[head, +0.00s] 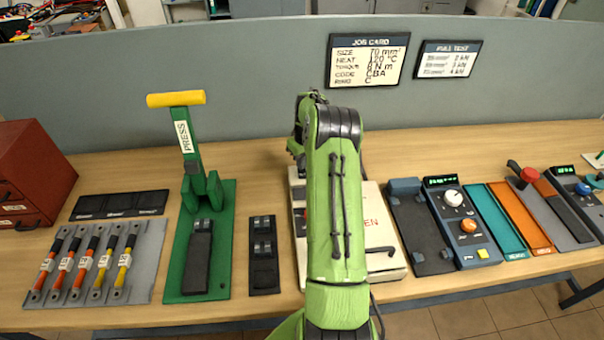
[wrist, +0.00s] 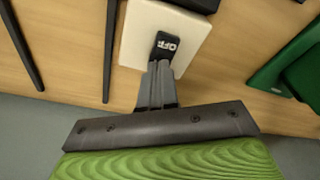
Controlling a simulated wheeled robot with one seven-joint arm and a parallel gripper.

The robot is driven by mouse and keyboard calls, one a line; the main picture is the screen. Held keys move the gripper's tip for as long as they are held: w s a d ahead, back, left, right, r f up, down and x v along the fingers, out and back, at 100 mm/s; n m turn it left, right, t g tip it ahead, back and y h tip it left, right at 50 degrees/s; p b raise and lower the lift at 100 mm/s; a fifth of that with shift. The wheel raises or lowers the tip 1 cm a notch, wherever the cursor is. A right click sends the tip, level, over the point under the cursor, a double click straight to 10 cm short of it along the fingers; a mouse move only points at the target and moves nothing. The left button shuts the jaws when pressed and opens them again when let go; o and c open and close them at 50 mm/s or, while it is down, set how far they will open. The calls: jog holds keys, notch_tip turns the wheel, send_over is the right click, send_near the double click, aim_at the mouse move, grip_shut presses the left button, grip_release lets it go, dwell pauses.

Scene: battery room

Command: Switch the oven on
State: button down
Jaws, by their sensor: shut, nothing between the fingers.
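The oven is a cream box (head: 385,262) in the middle of the table in the head view, largely hidden behind my green arm; red letters "EN" show on its top. In the wrist view the cream oven (wrist: 138,32) carries a small black switch (wrist: 167,43) with the word "OFF" on it. My gripper (wrist: 160,68) is shut and empty, its fingertips at the near edge of the switch. I cannot tell whether they touch it. The head view hides the fingers behind the arm.
The green press (head: 190,210) with a yellow handle stands left of the oven. A dark block (head: 264,262) lies between them. Right of the oven are a grey-black fixture (head: 420,235) and a control box with knobs (head: 465,240). A grey partition (head: 250,80) runs behind the table.

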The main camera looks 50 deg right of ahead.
jog(key=shift+f, duration=0.2)
jog(key=shift+r+p, duration=2.35)
jog(key=shift+r, duration=1.3)
jog(key=shift+f, duration=0.1)
